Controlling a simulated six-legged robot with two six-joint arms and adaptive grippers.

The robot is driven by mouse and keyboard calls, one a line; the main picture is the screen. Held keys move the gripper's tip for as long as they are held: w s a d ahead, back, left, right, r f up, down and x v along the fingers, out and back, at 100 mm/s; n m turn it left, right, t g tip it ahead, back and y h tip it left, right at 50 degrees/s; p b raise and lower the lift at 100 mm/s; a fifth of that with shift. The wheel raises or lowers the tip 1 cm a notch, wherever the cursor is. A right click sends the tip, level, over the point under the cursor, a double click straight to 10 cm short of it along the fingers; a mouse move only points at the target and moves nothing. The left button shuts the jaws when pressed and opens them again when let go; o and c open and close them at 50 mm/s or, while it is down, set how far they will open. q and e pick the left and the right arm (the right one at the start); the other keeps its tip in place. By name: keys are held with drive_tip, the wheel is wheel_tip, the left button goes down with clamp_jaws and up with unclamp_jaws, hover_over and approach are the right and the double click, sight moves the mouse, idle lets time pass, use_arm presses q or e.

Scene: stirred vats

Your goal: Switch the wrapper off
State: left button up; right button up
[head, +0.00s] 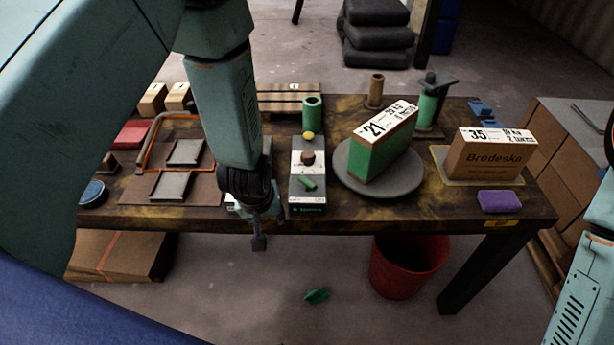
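The wrapper shows as a grey round turntable (352,184) with a green-sided box (370,151) on it. Left of it on the table is a grey and white control box (307,203). The control box carries a green switch lever (307,183), a brown knob (307,158) and a yellow cap (308,135) at its far end. My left gripper (262,232) hangs at the table's front edge, just left of the control box and apart from the lever. Its fingers point down; their gap is unclear. My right gripper is out of view; only its arm shows at the right edge.
A Brodeska carton (490,157) on a yellow-edged mat and a purple block (499,201) are at the right. A green roll (312,113) and a film post (428,105) stand behind. A brown board (172,190) lies left. A red bin (405,268) stands below.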

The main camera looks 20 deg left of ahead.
sight(308, 182)
use_arm(q)
drive_tip(key=w+d+r+n, duration=0.1)
drive_tip(key=w+r, duration=0.1)
drive_tip(key=w, duration=0.1)
drive_tip(key=w+r+n, duration=0.1)
drive_tip(key=w+r, duration=0.1)
drive_tip(key=r, duration=0.1)
drive_tip(key=w+d+r+n+p, duration=0.1)
drive_tip(key=w+r+n, duration=0.1)
drive_tip(key=w+r, duration=0.1)
drive_tip(key=shift+w+d+h, duration=0.3)
drive_tip(key=shift+w+h, duration=0.05)
drive_tip(key=shift+h, duration=0.05)
drive_tip(key=d+r+n+g, duration=0.2)
drive_tip(key=d+r+n, duration=0.1)
drive_tip(key=shift+h, duration=0.4)
drive_tip(key=f, duration=0.2)
drive_tip(key=w+f, duration=0.1)
drive_tip(key=f, duration=0.1)
drive_tip(key=f+b, duration=0.1)
drive_tip(key=f, duration=0.2)
drive_tip(key=shift+w+d, duration=0.3)
drive_tip(key=shift+w, duration=0.05)
drive_tip(key=shift+w+f, duration=0.15)
drive_tip(key=shift+f, duration=0.35)
drive_tip(key=shift+r, duration=0.1)
drive_tip(key=shift+c, duration=0.5)
clamp_jaws()
